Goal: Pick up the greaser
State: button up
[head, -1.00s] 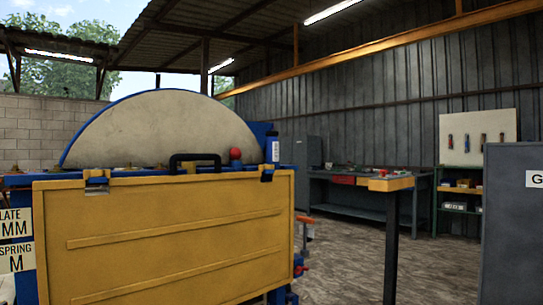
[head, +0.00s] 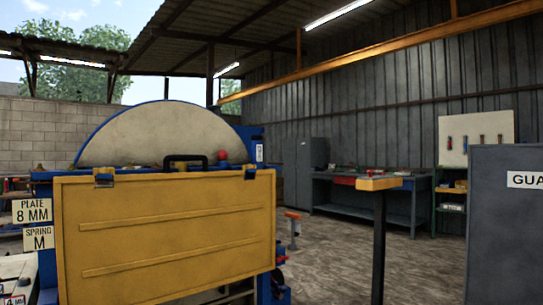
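I cannot make out the greaser for certain in the head view. Several small tools and parts lie on the far workbench (head: 385,204), too small to tell apart. My gripper is not in view.
The blue jaw crusher with its yellow guard panel (head: 165,240) and black handle fills the left front. A dark post with a yellow top (head: 379,183) stands right of it. A grey panel (head: 508,225) blocks the right edge. A tool board (head: 475,138) hangs above green shelves (head: 450,205). Open floor (head: 330,255) lies between.

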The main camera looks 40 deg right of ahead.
aim_at(257, 148)
jog(key=u, duration=0.05)
jog(key=k, duration=0.6)
jog(key=z, duration=1.15)
jog(key=i, duration=0.65)
jog(key=z, duration=0.65)
jog(key=i, duration=0.8)
jog(key=u, duration=0.75)
jog(key=i, duration=0.65)
jog(key=u, duration=0.8)
